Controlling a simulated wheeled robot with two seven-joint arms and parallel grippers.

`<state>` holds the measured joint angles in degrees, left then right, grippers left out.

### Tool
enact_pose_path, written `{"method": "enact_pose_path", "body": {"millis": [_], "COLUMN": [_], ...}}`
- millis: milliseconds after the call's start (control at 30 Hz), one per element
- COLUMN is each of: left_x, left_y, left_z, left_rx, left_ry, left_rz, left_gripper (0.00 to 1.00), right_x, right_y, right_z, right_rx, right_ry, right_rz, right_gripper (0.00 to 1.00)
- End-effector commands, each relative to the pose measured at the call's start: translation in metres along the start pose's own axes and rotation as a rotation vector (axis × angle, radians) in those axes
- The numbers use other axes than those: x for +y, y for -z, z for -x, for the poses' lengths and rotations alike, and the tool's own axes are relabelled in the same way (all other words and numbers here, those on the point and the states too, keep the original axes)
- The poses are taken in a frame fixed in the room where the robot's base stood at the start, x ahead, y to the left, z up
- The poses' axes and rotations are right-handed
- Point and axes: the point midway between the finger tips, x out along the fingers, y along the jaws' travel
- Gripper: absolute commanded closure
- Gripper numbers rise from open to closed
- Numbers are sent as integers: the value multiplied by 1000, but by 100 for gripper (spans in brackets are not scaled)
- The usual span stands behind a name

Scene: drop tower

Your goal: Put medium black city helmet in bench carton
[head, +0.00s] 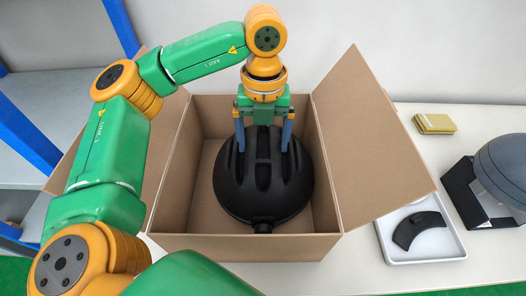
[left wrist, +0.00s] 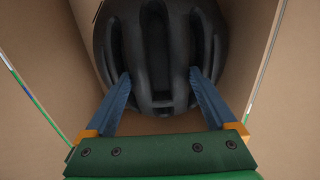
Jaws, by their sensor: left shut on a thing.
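The black city helmet (head: 262,185) is inside the open bench carton (head: 165,190), with its ribbed top facing up. My left gripper (head: 264,146) reaches down into the carton from above and is shut on the helmet, its two blue fingers on either side of the raised ribs. In the left wrist view the fingers (left wrist: 165,80) press against the dark helmet (left wrist: 158,50), and the carton's brown walls (left wrist: 55,50) surround it. Whether the helmet rests on the carton floor is hidden. My right gripper is not in view.
The carton's flaps (head: 370,135) stand open to the sides. On the white bench to the right are a white tray (head: 440,255) with a black curved part (head: 419,229), a yellow pad stack (head: 435,124) and a grey helmet on a black stand (head: 500,170). A blue-framed shelf (head: 30,130) stands left.

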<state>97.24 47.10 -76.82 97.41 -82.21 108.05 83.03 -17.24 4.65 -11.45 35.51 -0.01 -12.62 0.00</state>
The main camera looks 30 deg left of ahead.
Motion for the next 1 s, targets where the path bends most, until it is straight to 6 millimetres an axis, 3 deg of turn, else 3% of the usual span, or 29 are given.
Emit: {"method": "enact_pose_path", "body": {"millis": [200, 533, 567, 800, 1000], "left_x": [0, 0, 0, 0, -1], "left_y": [0, 0, 0, 0, 0], "left_z": [-35, -41, -40, -38, -14], "left_rx": [3, 1, 1, 1, -2], "left_ry": [-2, 0, -1, -1, 3], "left_rz": [0, -1, -1, -1, -2], "left_gripper": [100, 100, 2, 0, 0], "right_x": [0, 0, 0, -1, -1], "right_y": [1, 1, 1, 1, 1], "right_z": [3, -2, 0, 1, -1], "right_rx": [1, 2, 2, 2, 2], "right_ry": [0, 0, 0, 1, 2], "right_rz": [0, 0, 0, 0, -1], "right_gripper": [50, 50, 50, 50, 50]}}
